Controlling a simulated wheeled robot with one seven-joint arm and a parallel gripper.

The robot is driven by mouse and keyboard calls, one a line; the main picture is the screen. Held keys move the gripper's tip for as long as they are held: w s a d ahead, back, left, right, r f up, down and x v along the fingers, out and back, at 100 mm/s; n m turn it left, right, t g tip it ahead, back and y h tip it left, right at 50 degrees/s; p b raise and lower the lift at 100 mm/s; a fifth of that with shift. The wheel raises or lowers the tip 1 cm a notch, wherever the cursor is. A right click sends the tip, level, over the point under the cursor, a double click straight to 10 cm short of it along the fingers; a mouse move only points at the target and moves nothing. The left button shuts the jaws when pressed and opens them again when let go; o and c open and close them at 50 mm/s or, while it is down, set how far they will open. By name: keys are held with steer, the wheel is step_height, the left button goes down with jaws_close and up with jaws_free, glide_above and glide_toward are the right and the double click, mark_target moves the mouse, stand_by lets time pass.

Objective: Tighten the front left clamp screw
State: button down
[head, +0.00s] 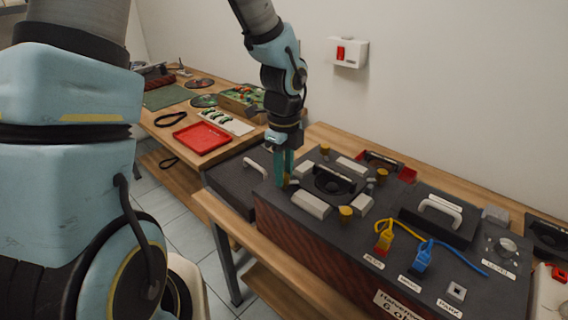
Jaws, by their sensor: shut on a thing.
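My gripper (284,176), with teal fingers pointing down, is at the left corner of the dark fixture box (268,196). It is shut on the front left clamp screw (286,182), a small brass-yellow knob mostly hidden by the fingers. Similar yellow knobs stand around the black hi-fi part (333,182): one at the back (325,150), one at the right (382,174) and one at the front (346,212). Pale clamp blocks (311,204) lie between them. How far the held screw is turned cannot be seen.
Right of the clamps are a yellow plug (384,238), a blue plug (421,258) with cables, and a white handle (440,208). A red tray (202,137) lies on the left bench.

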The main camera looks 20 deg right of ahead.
steer(key=shift+r+m+p, duration=0.1)
steer(key=shift+m+p, duration=0.25)
steer(key=shift+m, duration=0.15)
steer(key=c, duration=0.6)
jaws_free()
step_height(320, 180, up, 11)
steer(key=shift+f, duration=0.2)
stand_by(0.4)
steer(key=w+a+f+n+t, duration=0.1)
steer(key=a+f+n, duration=0.1)
steer(key=a+n, duration=2.2)
steer(key=n, duration=0.4)
steer(key=shift+a+f+n+t, duration=0.2)
steer(key=shift+a+n+t, duration=0.1)
steer(key=shift+a+n, duration=0.1)
